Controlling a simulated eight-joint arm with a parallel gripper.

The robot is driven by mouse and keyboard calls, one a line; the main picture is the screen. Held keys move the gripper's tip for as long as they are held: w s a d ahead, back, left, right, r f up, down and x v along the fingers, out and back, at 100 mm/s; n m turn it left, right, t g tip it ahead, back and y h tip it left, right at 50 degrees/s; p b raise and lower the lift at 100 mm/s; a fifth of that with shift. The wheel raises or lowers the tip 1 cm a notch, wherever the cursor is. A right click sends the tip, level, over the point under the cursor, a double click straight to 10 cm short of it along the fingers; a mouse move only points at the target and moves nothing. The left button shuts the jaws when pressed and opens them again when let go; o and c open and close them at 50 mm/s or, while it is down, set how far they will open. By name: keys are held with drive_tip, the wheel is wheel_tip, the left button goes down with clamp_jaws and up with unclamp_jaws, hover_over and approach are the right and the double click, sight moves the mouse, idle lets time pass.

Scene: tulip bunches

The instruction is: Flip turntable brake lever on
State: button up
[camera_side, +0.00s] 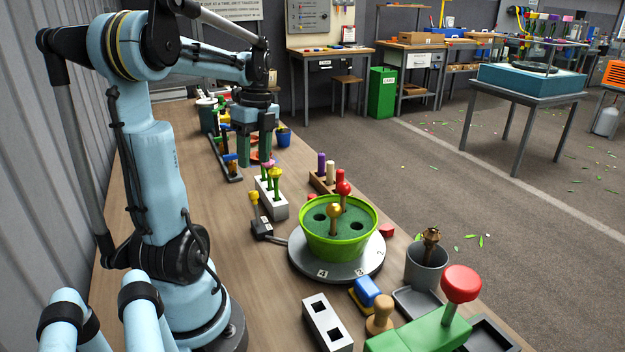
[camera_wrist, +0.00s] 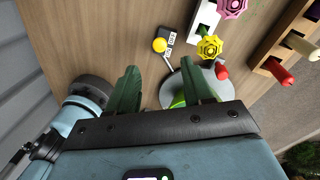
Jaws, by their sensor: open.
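The brake lever (camera_side: 253,198) has a yellow ball knob and rises from a small dark box (camera_side: 262,230) on the bench, left of the turntable. In the wrist view the yellow knob (camera_wrist: 159,45) shows beside the box's small white labels, too small to read surely. The grey turntable (camera_side: 303,263) carries a green pot (camera_side: 335,243); its disc also shows in the wrist view (camera_wrist: 213,78). My gripper (camera_side: 253,158) is open and empty, farther back along the bench than the lever. In the wrist view, its green fingers (camera_wrist: 160,82) stand apart, with the knob beyond their tips.
A wooden rack (camera_side: 322,181) with pegs is behind the pot. A grey cup (camera_side: 426,265) and a green block with a red knob (camera_side: 461,285) stand at front right. Bare bench lies left of the lever.

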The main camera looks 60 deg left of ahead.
sight(254, 191)
drive_tip(key=f, duration=0.5)
drive_tip(key=s+f, duration=0.1)
drive_tip(key=f, duration=0.2)
drive_tip(key=shift+d, duration=0.2)
clamp_jaws()
